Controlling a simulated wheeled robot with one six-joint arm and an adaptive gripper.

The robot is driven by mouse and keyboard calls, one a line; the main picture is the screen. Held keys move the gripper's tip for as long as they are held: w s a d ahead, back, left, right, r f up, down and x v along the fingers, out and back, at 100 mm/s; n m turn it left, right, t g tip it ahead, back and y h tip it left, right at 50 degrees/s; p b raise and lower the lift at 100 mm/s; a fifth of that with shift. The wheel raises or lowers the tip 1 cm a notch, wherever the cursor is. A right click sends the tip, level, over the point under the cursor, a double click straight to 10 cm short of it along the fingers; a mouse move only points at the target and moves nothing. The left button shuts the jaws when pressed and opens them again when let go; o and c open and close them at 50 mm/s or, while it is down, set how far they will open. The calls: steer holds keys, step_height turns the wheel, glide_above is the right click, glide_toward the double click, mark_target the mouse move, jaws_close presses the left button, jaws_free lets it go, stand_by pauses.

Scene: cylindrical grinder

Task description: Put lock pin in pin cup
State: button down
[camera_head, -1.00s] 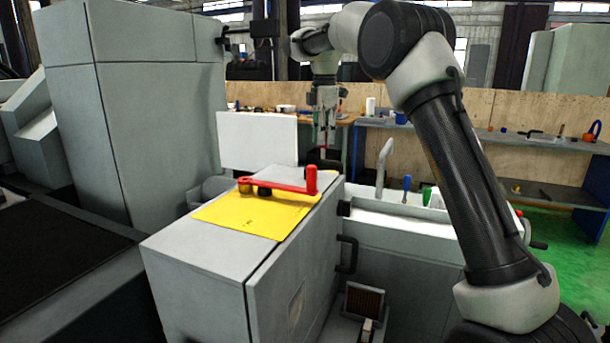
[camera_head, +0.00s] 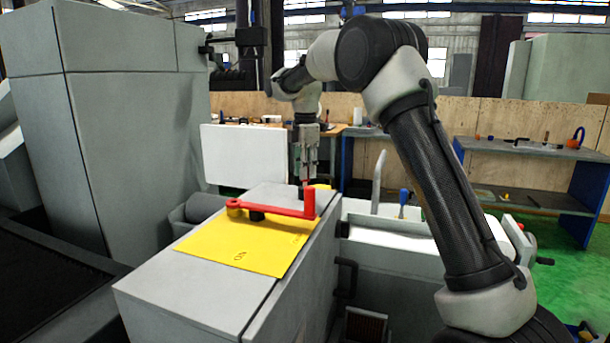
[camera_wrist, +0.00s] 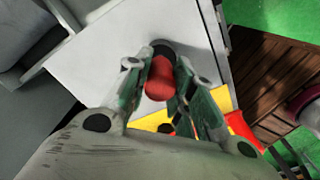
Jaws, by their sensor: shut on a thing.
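My gripper (camera_head: 306,178) is over the far end of the grey cabinet top, fingers pointing down. In the wrist view its fingers (camera_wrist: 163,92) are shut on a red cylinder, which I take as the lock pin (camera_wrist: 160,78). A little of its red (camera_head: 306,183) shows under the fingertips in the head view. A dark round piece (camera_wrist: 163,50) lies at the pin's far end, against the pale top. It may be the pin cup. I cannot tell whether the pin is inside it, touching it or just above it.
A red crank-like handle (camera_head: 275,208) lies on a yellow plate (camera_head: 235,246) on the cabinet top (camera_head: 190,283), close to my gripper. A white panel (camera_head: 243,158) stands behind left. A blue-handled tool (camera_head: 403,198) and a grey spout (camera_head: 377,184) stand to the right.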

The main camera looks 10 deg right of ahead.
steer(key=shift+f, duration=0.75)
steer(key=shift+f, duration=0.1)
steer(key=c, duration=1.2)
jaws_free()
